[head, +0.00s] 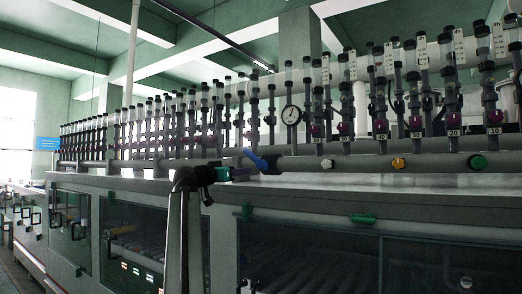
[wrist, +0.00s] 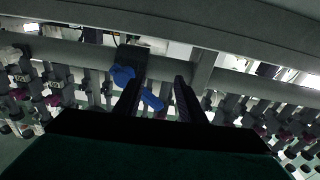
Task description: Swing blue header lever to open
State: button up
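The blue header lever (head: 262,160) sits on the grey header pipe, left of the gauge, its handle slanting up to the left. In the wrist view the lever (wrist: 122,74) shows a round blue hub at the left finger's tip, and a blue handle end (wrist: 153,101) shows in the gap between the fingers. Whether a finger touches the lever I cannot tell.
The header pipe (head: 370,163) carries a white knob (head: 327,164), an orange knob (head: 398,164) and a green knob (head: 478,161). A round pressure gauge (head: 291,114) and many upright tubes stand behind. Glass-fronted cabinets (head: 310,255) with green handles lie below.

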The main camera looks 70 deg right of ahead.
jog(key=v, duration=0.3)
jog(key=shift+a+r+b, duration=0.2)
jog(key=shift+b, duration=0.15)
dwell(0.4)
